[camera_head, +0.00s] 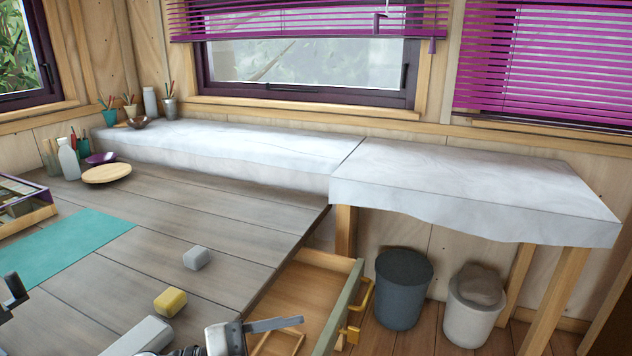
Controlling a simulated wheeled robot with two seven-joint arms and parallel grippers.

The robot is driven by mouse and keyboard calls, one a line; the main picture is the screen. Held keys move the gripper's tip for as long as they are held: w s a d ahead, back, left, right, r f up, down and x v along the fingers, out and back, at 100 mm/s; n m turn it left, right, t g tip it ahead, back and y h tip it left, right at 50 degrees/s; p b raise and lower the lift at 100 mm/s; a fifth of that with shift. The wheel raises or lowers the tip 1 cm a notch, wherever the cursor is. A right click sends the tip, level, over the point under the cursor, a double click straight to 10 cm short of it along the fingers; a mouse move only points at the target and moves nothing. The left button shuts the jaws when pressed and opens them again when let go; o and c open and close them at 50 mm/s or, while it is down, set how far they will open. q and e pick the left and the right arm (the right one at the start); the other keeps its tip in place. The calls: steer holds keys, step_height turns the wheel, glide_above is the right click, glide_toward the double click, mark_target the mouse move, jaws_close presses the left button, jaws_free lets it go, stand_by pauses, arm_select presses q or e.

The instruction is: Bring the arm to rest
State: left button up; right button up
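My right gripper (270,326) shows at the bottom centre, beside the table's front edge and in front of the open drawer. One grey finger points right; the other is not clear, so I cannot tell how far apart they are. Nothing is visibly held. A dark piece of my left gripper (14,290) shows at the left edge, over the table near the teal mat. Most of it is cut off by the frame, and its opening is hidden.
The wooden drawer (345,305) stands open at the table's right end. A grey block (196,258) and a yellow block (170,301) lie on the table near the teal mat (70,240). Two bins, one dark (403,285) and one white (472,310), stand under the white-topped counter (470,185).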

arm_select(q)
steer(key=a+f+n+t+y, duration=0.8)
steer(key=n+t+y, duration=0.35)
steer(key=n, duration=0.55)
steer(key=s+a+f+n+g+y, duration=0.3)
steer(key=s+f+n+g, duration=0.1)
steer(key=s+f, duration=0.7)
steer(key=shift+s+f+n+g+y, duration=0.25)
steer(key=shift+f+n+g+y, duration=0.15)
steer(key=shift+f+g, duration=0.45)
steer(key=shift+f, duration=0.1)
